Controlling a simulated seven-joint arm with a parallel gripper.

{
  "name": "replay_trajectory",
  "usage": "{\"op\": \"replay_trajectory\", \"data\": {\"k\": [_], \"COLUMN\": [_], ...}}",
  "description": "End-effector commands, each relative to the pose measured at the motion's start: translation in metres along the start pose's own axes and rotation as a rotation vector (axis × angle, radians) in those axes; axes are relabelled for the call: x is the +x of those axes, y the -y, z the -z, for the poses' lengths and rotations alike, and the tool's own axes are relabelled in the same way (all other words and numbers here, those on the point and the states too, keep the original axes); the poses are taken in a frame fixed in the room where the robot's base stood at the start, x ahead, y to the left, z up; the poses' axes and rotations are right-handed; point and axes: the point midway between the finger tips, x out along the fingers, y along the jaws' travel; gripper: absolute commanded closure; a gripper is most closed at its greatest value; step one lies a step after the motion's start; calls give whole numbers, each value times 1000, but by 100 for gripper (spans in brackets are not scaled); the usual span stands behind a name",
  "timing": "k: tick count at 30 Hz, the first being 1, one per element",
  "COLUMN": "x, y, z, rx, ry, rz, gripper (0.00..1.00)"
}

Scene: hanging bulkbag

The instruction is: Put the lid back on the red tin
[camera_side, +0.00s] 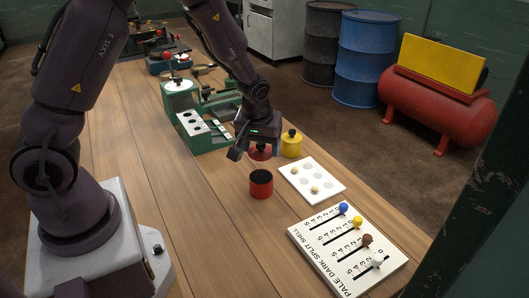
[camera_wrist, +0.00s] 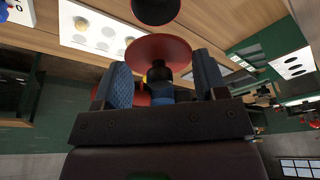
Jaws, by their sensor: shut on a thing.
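The red tin (camera_side: 261,188) stands upright on the wooden table, its dark top facing up with no lid on it. The lid is in the air, apart from the tin. In the wrist view the lid (camera_wrist: 172,52) is a red disc beyond the fingers (camera_wrist: 160,85), and the dark round end of the red tin (camera_wrist: 155,10) shows past it at the top edge.
A yellow tin (camera_side: 291,145) with a dark knob stands close behind the lid. A white tray (camera_side: 312,180) with round spots is right of the red tin. A white slider board (camera_side: 348,248) lies nearer. A green machine (camera_side: 200,125) stands behind left. Bare table lies left of the tin.

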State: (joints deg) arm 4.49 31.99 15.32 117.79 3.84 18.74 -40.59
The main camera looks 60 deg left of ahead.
Motion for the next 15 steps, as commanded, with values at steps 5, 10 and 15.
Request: {"op": "replay_trajectory", "data": {"k": [5, 10, 15], "x": [12, 29, 44], "y": [0, 0, 0], "z": [-4, -8, -12], "rx": [4, 3, 1], "ry": [2, 2, 1], "rz": [2, 3, 2], "gripper": [57, 57, 57]}}
